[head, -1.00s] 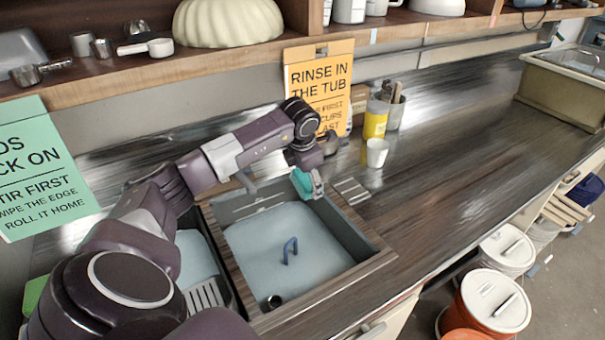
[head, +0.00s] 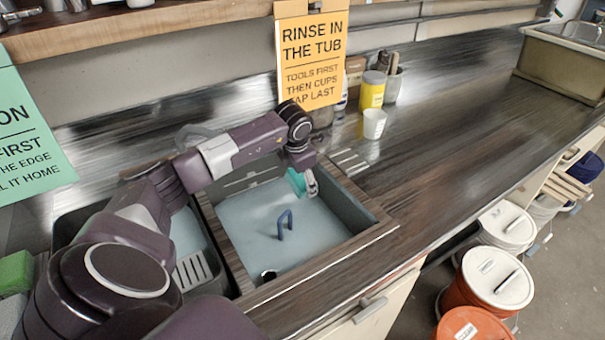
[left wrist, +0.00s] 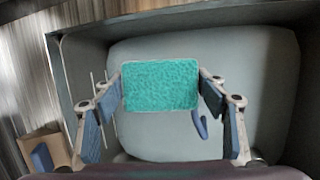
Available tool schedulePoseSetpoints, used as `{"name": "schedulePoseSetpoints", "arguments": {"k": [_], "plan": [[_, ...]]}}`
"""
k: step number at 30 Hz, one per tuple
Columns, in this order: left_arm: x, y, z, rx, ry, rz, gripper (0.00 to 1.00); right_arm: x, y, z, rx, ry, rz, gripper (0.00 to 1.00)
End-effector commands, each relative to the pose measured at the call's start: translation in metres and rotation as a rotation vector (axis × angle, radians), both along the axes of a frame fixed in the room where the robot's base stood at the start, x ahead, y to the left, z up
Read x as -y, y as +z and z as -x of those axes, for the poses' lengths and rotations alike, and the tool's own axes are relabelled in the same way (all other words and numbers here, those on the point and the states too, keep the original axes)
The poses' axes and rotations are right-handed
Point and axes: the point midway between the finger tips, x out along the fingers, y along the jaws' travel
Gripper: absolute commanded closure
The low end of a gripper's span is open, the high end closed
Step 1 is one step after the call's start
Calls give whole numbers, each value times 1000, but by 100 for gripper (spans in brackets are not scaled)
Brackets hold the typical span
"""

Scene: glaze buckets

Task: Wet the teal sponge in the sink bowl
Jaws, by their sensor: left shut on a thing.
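The teal sponge (head: 296,182) is held by my left gripper (head: 306,182) over the back right part of the sink bowl (head: 270,215). In the left wrist view the sponge (left wrist: 160,86) sits between the two fingers of the left gripper (left wrist: 160,88), which are shut on it. The bowl's pale floor (left wrist: 250,60) lies below the sponge. A blue handle-like piece (head: 285,224) stands inside the bowl, and a dark round spot (head: 268,276) shows near its front. I cannot tell whether the sponge is wet. My right gripper is not in view.
A second basin (head: 190,235) with a slotted piece lies left of the bowl, partly behind my arm. A white cup (head: 374,124), a yellow canister (head: 372,90) and an orange sign (head: 311,60) stand behind. The counter (head: 450,130) to the right is mostly clear.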

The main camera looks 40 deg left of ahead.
Motion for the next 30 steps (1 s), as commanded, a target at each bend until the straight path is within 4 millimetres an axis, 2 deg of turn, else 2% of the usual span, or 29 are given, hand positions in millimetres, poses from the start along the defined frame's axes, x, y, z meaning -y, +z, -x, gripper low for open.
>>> {"name": "schedulePoseSetpoints", "arguments": {"k": [1,21,30], "plan": [[0,-12,0,-1,0,0,54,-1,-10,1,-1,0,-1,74],[0,-92,0,0,0,0,54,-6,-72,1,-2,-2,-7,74],[0,-115,0,-1,0,0,54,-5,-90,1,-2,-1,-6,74]]}}
